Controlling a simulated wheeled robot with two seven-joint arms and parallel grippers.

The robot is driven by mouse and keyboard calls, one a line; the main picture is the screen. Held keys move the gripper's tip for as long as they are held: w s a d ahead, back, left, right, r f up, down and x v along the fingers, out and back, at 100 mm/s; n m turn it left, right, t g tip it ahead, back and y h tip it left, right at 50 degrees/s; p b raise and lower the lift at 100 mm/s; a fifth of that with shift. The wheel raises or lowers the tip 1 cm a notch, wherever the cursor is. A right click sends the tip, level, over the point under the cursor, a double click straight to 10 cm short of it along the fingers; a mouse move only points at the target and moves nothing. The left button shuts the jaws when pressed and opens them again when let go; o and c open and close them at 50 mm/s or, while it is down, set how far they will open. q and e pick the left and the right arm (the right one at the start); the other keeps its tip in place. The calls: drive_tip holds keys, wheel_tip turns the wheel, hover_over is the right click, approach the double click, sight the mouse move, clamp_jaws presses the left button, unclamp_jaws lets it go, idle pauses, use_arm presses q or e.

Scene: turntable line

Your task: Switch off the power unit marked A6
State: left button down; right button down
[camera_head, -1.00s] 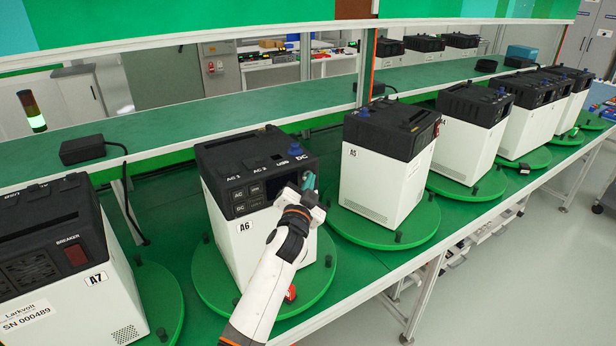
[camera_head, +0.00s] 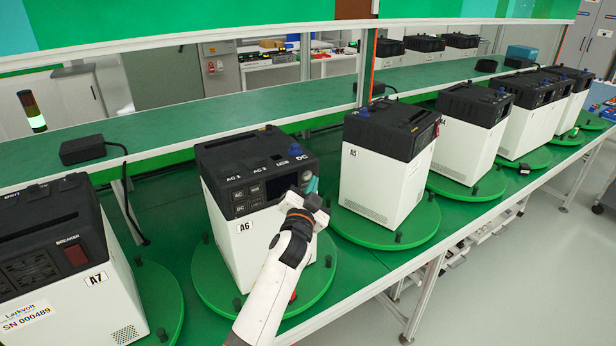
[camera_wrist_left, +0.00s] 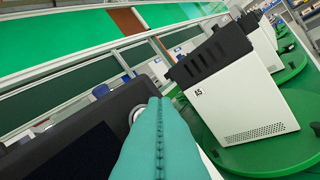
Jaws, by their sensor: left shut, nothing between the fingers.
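The power unit marked A6 (camera_head: 245,250) is a white box with a black top panel, standing on a round green turntable (camera_head: 207,280). Its panel carries buttons labelled AC and DC and a blue knob on top. My left gripper (camera_head: 312,186) is at the right end of this panel, its teal fingers shut and empty. In the left wrist view the closed fingers (camera_wrist_left: 160,145) cover part of the black panel (camera_wrist_left: 70,125). A round silver-rimmed part (camera_wrist_left: 137,113) shows right by the fingertips; whether they touch it I cannot tell. My right gripper is out of view.
Unit A7 (camera_head: 110,295) stands to the left and unit A5 (camera_head: 375,185) to the right, each on its own green turntable. More units line the bench further right. A black box (camera_head: 83,150) with a cable sits on the shelf behind.

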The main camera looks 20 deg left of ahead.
use_arm(q)
drive_tip(key=s+d, duration=0.1)
drive_tip(key=d, duration=0.1)
drive_tip(key=s+d, duration=0.2)
idle(0.4)
idle(0.6)
